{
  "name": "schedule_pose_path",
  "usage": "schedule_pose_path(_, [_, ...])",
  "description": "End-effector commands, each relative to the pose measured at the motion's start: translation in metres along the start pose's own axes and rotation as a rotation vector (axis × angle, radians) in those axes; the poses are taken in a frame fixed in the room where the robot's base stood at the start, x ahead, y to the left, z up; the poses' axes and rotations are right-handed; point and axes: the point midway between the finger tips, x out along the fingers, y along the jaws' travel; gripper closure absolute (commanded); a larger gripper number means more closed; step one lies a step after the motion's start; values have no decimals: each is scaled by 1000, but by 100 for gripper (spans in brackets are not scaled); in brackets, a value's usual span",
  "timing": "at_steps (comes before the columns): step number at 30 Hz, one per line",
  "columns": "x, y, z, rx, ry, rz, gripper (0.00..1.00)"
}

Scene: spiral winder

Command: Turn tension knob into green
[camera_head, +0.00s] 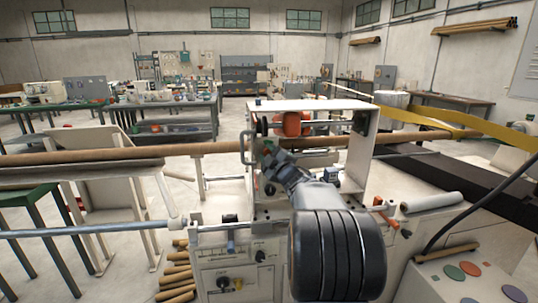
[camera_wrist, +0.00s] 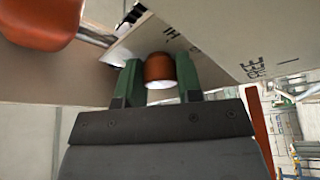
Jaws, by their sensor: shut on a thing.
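The tension knob (camera_wrist: 159,69) is a reddish-brown cap with a pale lower edge, in the middle of the wrist view. My gripper (camera_wrist: 158,80) has a green finger on each side of it and is shut on it. Pale panels around it carry black letters, including "HI" and "FREE". I cannot make out a green zone or a pointer on them. In the head view my gripper (camera_head: 266,152) is at the left side of the winder's pale upright frame (camera_head: 357,150); there the knob is hidden or too small to tell.
An orange roller (camera_head: 292,124) sits inside the frame, close to my gripper; it also shows at the wrist view's upper left (camera_wrist: 35,20). A long brown tube (camera_head: 120,154) runs left of the frame. A yellow belt (camera_head: 430,121) and a dark belt (camera_head: 445,169) lie right.

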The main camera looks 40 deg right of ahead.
Motion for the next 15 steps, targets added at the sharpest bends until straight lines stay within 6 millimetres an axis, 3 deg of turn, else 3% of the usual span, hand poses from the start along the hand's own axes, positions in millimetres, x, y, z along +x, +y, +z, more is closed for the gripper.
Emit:
schedule_pose_path(8, [0,0,0,-29,0,-11,90])
schedule_pose_path(15, [0,1,0,-163,1,-65,90])
